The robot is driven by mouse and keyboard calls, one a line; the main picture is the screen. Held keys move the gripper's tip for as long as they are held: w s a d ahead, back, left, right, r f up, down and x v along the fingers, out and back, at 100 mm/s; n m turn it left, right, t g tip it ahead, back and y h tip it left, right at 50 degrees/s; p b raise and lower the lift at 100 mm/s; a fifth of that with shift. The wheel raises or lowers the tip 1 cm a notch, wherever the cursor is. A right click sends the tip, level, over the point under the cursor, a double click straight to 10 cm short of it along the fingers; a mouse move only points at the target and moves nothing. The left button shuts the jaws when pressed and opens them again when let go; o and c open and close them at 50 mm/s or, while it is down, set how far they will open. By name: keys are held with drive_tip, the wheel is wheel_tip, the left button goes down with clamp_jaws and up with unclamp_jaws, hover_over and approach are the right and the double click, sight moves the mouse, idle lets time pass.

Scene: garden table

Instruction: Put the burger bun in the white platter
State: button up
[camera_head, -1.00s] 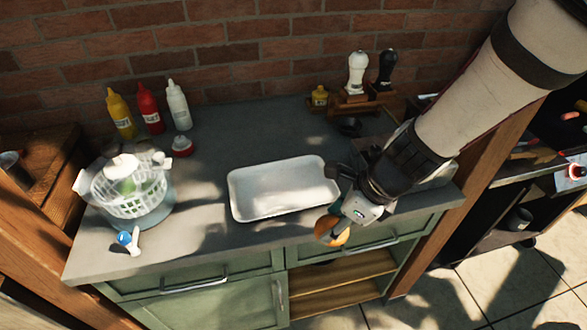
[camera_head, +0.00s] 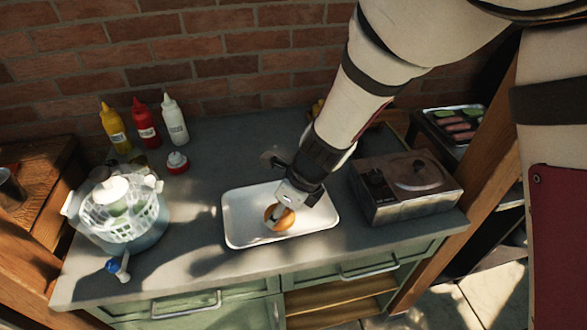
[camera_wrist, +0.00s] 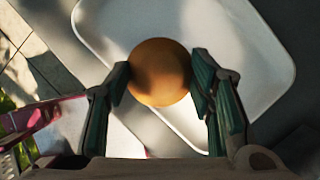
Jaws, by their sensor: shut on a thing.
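The burger bun (camera_head: 279,217) is round and golden brown. My gripper (camera_head: 283,212) is shut on it, over the white platter (camera_head: 240,232) in the head view. In the wrist view the bun (camera_wrist: 160,72) sits between the two green-padded fingers of my gripper (camera_wrist: 162,80), with the white platter (camera_wrist: 262,75) behind it. The platter is a shallow rectangular tray lying on the grey counter. I cannot tell whether the bun touches the platter's floor.
A metal appliance (camera_head: 408,187) stands right of the platter. A white salad spinner (camera_head: 120,210) stands at the left, with a blue-ended utensil (camera_head: 118,266) near it. Yellow (camera_head: 113,125), red (camera_head: 146,125) and white (camera_head: 174,120) bottles stand at the back. The counter between spinner and platter is clear.

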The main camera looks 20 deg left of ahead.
sight(273, 210)
drive_tip(key=shift+a+f, duration=0.15)
drive_tip(key=shift+a, duration=1.3)
wheel_tip(273, 210, down, 4)
drive_tip(key=shift+w+r+b, duration=0.15)
drive_tip(key=shift+r+b, duration=0.05)
drive_tip(key=shift+b, duration=0.15)
drive_tip(key=o, duration=1.1)
drive_tip(key=shift+c, duration=0.2)
drive_tip(key=p+v, duration=0.2)
drive_tip(key=v, duration=0.8)
drive_tip(key=shift+r+p, duration=0.3)
drive_tip(key=shift+r, duration=0.15)
drive_tip(key=shift+d+r, duration=0.4)
drive_tip(key=shift+r, duration=0.2)
